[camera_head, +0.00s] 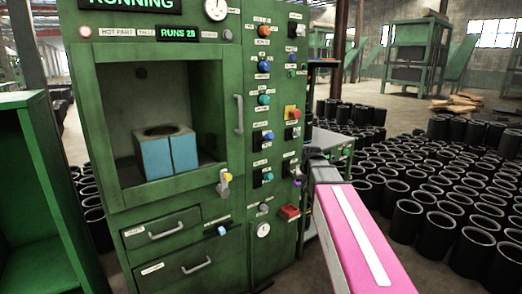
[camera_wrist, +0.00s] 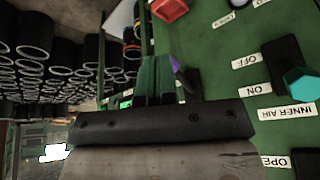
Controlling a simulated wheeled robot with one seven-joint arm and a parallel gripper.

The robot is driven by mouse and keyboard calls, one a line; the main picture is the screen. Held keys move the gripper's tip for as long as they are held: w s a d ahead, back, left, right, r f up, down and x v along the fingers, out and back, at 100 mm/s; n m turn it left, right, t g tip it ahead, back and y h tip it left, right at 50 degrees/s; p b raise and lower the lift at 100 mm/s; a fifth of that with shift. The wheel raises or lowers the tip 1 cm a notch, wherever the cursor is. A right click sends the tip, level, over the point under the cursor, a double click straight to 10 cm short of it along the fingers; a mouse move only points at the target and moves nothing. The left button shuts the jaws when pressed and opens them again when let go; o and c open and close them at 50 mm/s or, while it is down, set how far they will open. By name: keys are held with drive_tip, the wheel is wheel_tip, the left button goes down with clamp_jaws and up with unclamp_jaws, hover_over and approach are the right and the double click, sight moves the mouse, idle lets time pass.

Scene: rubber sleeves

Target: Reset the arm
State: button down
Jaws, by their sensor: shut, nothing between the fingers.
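My arm (camera_head: 355,235), with a pink and white link, reaches in from the lower right in the camera_head view. My gripper (camera_head: 312,155) is at its far end, beside the right edge of the green machine's control panel (camera_head: 275,130). In the camera_wrist view my gripper (camera_wrist: 157,65) shows beyond a dark bar with screws; its fingers are together, with nothing seen between them. A purple knob (camera_wrist: 180,68) appears close beside the fingers in that view. I cannot tell whether they touch. The fingertips are hard to make out in the camera_head view.
The machine's open chamber (camera_head: 110,110) holds a blue-sided block mold (camera_head: 170,152). Knobs, switches and a red box (camera_head: 289,212) protrude from the panel. Many black sleeves (camera_head: 408,222) stand on the floor at right. A green cabinet (camera_head: 40,190) stands at left.

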drive_tip(key=s+f+g, duration=0.4)
drive_tip(key=s+f, duration=1.7)
drive_tip(key=shift+s+g, duration=0.3)
drive_tip(key=shift+s, duration=0.1)
drive_tip(key=shift+a, duration=0.2)
